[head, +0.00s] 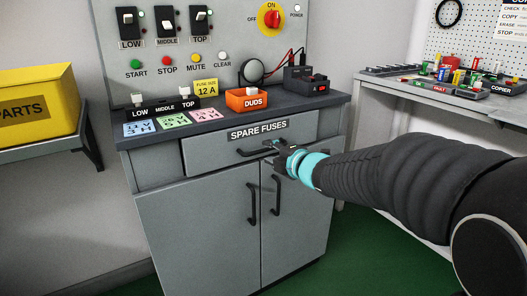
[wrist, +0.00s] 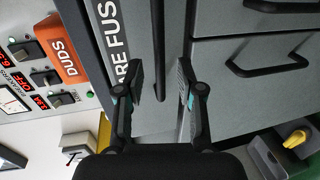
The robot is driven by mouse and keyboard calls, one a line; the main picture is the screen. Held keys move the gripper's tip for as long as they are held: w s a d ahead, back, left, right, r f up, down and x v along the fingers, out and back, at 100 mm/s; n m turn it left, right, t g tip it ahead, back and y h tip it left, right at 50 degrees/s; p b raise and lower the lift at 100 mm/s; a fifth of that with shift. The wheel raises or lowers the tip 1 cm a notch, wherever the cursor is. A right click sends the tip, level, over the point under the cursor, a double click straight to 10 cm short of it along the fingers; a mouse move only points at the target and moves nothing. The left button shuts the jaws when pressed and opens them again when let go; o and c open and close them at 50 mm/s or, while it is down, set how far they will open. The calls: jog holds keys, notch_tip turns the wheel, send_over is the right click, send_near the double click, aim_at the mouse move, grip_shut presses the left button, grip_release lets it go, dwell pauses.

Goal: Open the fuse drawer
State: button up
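The fuse drawer (head: 210,153) is the wide grey front at the top of the cabinet, with a "SPARE FUSES" label (head: 258,130). It looks closed, flush with the cabinet. Its dark bar handle (head: 250,151) runs across below the label; my gripper hides its right end in the head view. My gripper (head: 277,146) is at that right end. In the wrist view, my gripper (wrist: 160,82) is open, with one finger on each side of the handle (wrist: 156,40). The handle shows between the fingers with gaps on both sides; I cannot tell how deep it sits between them.
Two cabinet doors with dark vertical handles (head: 251,202) are below the drawer. The dark countertop (head: 225,112) above holds an orange DUDS box (head: 247,100) and a switch strip. A yellow parts bin (head: 35,105) stands left; a workbench (head: 425,92) stands right.

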aim_at(266, 151)
jog(key=shift+x, duration=1.7)
